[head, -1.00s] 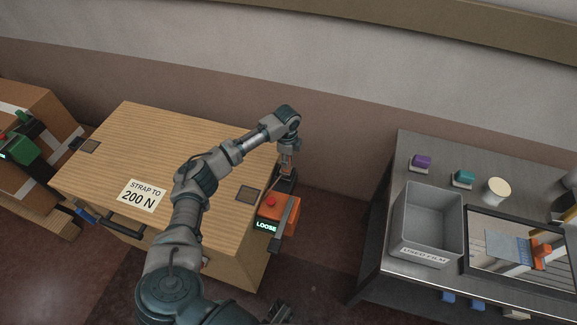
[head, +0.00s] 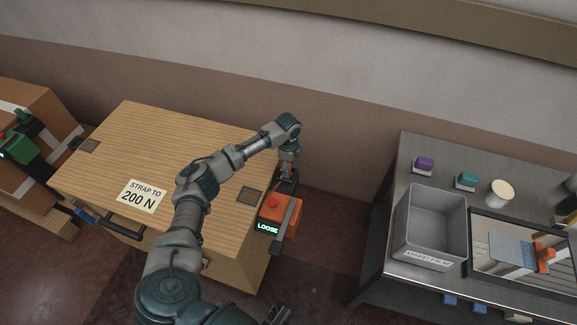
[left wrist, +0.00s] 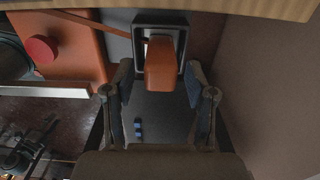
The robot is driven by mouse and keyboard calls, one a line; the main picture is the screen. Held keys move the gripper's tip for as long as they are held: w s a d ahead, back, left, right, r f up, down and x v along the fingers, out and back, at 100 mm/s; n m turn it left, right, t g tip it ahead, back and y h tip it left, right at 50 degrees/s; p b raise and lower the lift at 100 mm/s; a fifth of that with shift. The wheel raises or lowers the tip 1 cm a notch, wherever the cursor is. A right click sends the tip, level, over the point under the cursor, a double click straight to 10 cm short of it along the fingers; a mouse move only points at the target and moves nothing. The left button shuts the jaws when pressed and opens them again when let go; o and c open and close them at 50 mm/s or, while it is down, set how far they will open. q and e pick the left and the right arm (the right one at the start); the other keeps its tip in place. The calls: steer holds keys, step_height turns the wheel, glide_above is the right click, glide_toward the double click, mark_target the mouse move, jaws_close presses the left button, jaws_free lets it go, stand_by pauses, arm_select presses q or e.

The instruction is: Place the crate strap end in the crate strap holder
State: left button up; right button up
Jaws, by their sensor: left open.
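The wooden crate (head: 165,165) carries a "STRAP TO 200 N" label. An orange tensioner (head: 282,208) with a red button and a "LOOSE" display is at its right end; it also shows in the left wrist view (left wrist: 75,50). My left gripper (head: 287,170) is above the tensioner's far side. In the left wrist view its fingers (left wrist: 158,82) are open on both sides of the orange strap end (left wrist: 163,65), apart from it. The strap end is at a dark rectangular holder (left wrist: 148,22); how deep it sits I cannot tell. A dark part at the head view's bottom edge seems to be my right gripper (head: 276,314).
A metal table (head: 395,215) stands to the right, with a grey bin (head: 432,222), a purple block (head: 424,163), a teal block (head: 466,180), a pale cup (head: 500,191) and a framed tray (head: 478,268). A strapped carton (head: 50,108) is at far left. Floor lies between crate and table.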

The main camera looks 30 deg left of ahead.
arm_select(q)
step_height(320, 180, up, 12)
steer(key=p, duration=0.2)
steer(key=shift+a+f, duration=0.15)
steer(key=shift+f, duration=0.1)
arm_select(e)
steer(key=shift+s+f, duration=0.3)
steer(key=shift+f, duration=0.55)
steer(key=shift+s+f, duration=0.3)
steer(key=shift+f, duration=0.6)
steer(key=shift+s+f, duration=0.3)
steer(key=shift+f, duration=0.55)
